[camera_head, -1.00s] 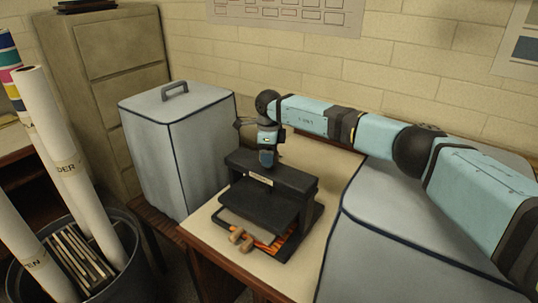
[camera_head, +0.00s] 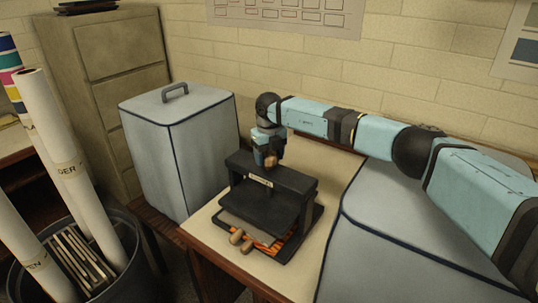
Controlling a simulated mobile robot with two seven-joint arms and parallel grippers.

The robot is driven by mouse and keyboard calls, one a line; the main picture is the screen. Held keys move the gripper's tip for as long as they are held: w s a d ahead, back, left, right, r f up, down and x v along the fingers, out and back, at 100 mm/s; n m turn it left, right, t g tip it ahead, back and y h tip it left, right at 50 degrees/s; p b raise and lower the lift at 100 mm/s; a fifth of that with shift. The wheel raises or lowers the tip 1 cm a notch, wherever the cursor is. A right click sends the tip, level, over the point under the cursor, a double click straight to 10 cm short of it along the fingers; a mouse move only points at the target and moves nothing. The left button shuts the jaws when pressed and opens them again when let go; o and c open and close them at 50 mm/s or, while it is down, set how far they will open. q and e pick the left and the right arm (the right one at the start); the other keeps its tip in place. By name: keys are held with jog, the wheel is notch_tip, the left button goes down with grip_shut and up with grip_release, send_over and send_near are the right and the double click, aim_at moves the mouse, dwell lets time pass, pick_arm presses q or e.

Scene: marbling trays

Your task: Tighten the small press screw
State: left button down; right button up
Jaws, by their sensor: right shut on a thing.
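The small press (camera_head: 290,182) is a black frame with a top beam and a dark plate, standing on the pale table top. My right gripper (camera_head: 268,163) points down just above the middle of its top beam. A small brown knob (camera_head: 271,161), seemingly the top of the press screw, shows between the fingers, and the gripper is shut on it. The screw's shaft is hidden. My left gripper is not in view.
Orange-patterned material (camera_head: 262,240) lies in the press, with brown peg-like pieces (camera_head: 241,239) at its front. A covered grey box (camera_head: 180,150) stands left of the table. A grey covered surface (camera_head: 400,240) lies to the right. A bin with paper rolls (camera_head: 62,160) is at far left.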

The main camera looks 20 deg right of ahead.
aim_at(269, 153)
jog(key=shift+m, duration=1.1)
jog(key=o, duration=0.9)
jog(key=shift+o, duration=0.2)
notch_tip(269, 153, up, 14)
jog(key=b, duration=0.1)
